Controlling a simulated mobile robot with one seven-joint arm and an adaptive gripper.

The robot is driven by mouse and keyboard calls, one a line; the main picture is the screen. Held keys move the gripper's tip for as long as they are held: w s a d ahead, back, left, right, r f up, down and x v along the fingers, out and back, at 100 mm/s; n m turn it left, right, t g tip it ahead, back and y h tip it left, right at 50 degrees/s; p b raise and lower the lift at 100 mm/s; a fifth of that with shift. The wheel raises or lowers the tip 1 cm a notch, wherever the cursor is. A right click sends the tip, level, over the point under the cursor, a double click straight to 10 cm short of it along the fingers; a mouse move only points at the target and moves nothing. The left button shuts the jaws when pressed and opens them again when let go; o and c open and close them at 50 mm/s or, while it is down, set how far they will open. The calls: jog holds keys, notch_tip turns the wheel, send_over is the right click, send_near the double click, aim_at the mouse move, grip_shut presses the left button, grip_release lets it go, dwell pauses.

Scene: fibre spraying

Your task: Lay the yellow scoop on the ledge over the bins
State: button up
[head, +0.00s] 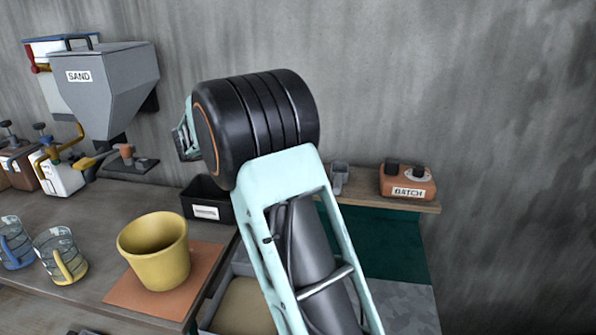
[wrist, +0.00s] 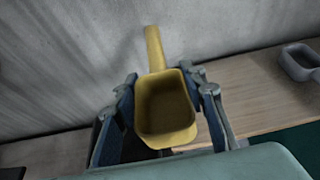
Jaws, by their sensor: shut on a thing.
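In the wrist view, the yellow scoop (wrist: 168,108) is between the two fingers of my gripper (wrist: 163,88). My gripper is shut on it. Its hollow bowl faces the camera and its handle (wrist: 155,48) points up toward the wall. The wooden ledge (wrist: 262,92) runs along the wall to the right of the scoop, and a gap or contact between them cannot be told. In the head view, the ledge (head: 372,199) shows right of my arm, and my gripper (head: 184,138) is mostly hidden behind the black wrist. A bin (head: 240,303) stands below, partly covered by my arm.
A grey holder (head: 339,177) and an orange BATCH box (head: 407,184) stand on the ledge. A black labelled box (head: 207,204), a yellow bucket (head: 155,252) and clear jugs (head: 61,257) are at left. The SAND hopper (head: 105,85) hangs on the wall. Bare ledge shows beside the holder.

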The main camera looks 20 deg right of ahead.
jog(key=d+f, duration=0.2)
jog(key=d, duration=0.1)
jog(key=d+f, duration=0.3)
jog(key=d+f+b, duration=0.1)
jog(key=d+f, duration=0.2)
jog(key=d, duration=0.1)
jog(key=shift+s, duration=0.15)
jog(key=shift+d+f+b, duration=0.15)
jog(key=shift+f+b, duration=0.15)
jog(key=shift+f, duration=1.4)
jog(key=shift+f, duration=0.1)
jog(key=o, duration=1.3)
jog(key=b+v, duration=0.1)
jog(key=v, duration=1.1)
